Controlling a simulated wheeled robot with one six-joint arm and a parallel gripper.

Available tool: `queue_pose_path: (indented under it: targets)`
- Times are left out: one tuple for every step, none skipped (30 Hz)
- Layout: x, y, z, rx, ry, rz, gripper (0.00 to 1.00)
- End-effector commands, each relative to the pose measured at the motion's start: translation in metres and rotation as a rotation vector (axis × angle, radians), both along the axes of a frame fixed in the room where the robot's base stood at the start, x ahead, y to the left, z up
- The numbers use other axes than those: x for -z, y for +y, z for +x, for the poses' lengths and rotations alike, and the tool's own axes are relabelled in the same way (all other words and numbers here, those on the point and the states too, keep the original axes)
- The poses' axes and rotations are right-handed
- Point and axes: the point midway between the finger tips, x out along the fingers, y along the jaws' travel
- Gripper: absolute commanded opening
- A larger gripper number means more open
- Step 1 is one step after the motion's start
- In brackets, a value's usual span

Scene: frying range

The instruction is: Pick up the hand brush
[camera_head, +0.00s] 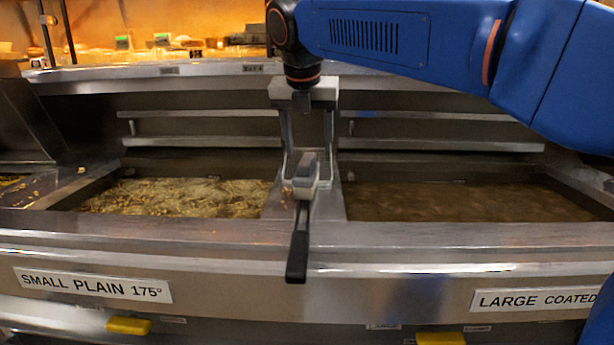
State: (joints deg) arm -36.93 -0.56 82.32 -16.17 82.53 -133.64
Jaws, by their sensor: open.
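The hand brush (298,242) has a black handle and a grey head. It lies lengthwise over the metal divider (328,210) between two fryer vats, with the handle pointing toward me and reaching out over the front ledge. My gripper (306,158) points down from above at the brush's head end. Its jaws are open, one finger to the left and one to the right of the head. I cannot tell whether either finger touches the brush. The bristles are not clearly visible.
The left vat (185,197) holds frying pieces in oil; the right vat (455,201) shows dark oil. Signs read SMALL PLAIN 175° (93,285) and LARGE COATED (537,299). Yellow handles (128,325) sit low in front. Food stands on the lit back shelf (150,42).

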Motion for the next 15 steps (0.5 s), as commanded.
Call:
queue_pose_path:
  targets:
    - [0.002, 0.0, 0.001, 0.0, 0.0, 0.0, 0.59]
    - [0.003, 0.0, 0.001, 0.0, 0.0, 0.0, 0.59]
    - [0.005, 0.0, 0.001, 0.0, 0.0, 0.0, 0.59]
    - [0.007, 0.0, 0.002, 0.0, 0.001, -0.001, 0.59]
    - [0.009, 0.001, 0.002, 0.0, 0.001, -0.001, 0.59]
    - [0.014, 0.001, 0.003, 0.0, 0.001, -0.001, 0.59]
    - [0.018, 0.002, 0.004, 0.0, 0.002, -0.001, 0.59]
    - [0.022, 0.003, 0.005, 0.0, 0.002, -0.001, 0.59]
    - [0.028, 0.003, 0.006, 0.001, 0.002, -0.001, 0.59]
    - [0.033, 0.004, 0.007, 0.001, 0.002, -0.001, 0.59]
    - [0.036, 0.005, 0.007, 0.0, 0.002, -0.001, 0.59]
    - [0.041, 0.004, 0.01, 0.002, 0.002, -0.001, 0.59]
    - [0.044, 0.004, 0.011, 0.002, 0.002, -0.001, 0.59]
    - [0.047, 0.003, 0.012, 0.001, 0.001, 0.0, 0.59]
    - [0.05, 0.003, 0.014, 0.001, 0.001, 0.0, 0.59]
